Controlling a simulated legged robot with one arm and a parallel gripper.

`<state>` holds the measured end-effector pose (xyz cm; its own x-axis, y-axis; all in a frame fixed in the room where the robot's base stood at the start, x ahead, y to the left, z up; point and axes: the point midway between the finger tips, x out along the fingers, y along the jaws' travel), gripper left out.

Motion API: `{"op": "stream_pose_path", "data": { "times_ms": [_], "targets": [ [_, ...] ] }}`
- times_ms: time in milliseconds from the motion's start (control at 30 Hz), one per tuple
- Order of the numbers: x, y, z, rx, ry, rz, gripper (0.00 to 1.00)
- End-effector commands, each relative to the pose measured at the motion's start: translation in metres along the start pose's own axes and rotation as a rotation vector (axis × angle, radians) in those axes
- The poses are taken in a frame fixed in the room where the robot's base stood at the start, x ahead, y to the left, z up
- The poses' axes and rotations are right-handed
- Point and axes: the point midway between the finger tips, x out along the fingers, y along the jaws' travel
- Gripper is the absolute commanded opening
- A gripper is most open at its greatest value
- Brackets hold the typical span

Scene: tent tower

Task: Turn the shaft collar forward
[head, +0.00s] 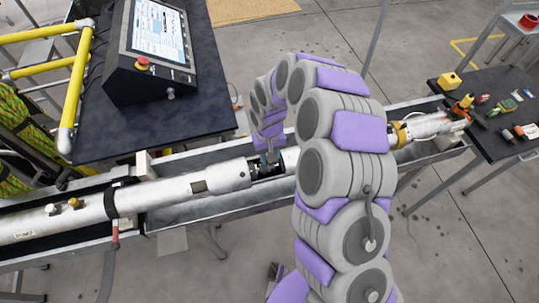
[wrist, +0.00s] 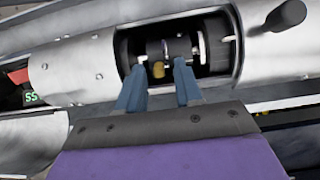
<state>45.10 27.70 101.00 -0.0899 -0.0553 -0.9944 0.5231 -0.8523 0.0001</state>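A long pale metal tube (head: 190,187) lies in a trough and has a cut-out window showing a dark shaft. In the wrist view the window shows a dark shaft collar (wrist: 155,48) with a small brass-coloured piece (wrist: 158,69) on its near side. My gripper (wrist: 160,64) has its two blue-grey fingers apart, with their tips at the near edge of the window. The brass piece shows between the tips, with gaps on both sides. I cannot tell whether either tip touches the collar. In the head view my gripper (head: 269,156) is above the window, partly hidden by my arm.
A dark table with a control panel (head: 150,50) and red stop button stands at the upper left, near yellow rails (head: 85,75). A dark table (head: 490,105) with small tools is at the right. In the wrist view a dark knob (wrist: 287,14) sticks out right of the window.

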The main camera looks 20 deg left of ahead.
Motion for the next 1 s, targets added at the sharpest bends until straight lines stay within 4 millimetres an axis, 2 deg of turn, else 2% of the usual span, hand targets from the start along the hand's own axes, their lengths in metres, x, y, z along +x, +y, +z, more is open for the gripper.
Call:
{"op": "stream_pose_path", "data": {
  "times_ms": [267,433,567,1000],
  "targets": [
    [-0.001,0.000,0.000,0.000,0.001,0.000,0.39],
    [-0.015,0.001,0.000,0.001,0.003,0.001,0.39],
    [-0.039,0.000,-0.001,0.001,0.007,-0.001,0.39],
    [-0.135,0.000,-0.003,0.001,0.005,0.002,0.39]
  ]
}}
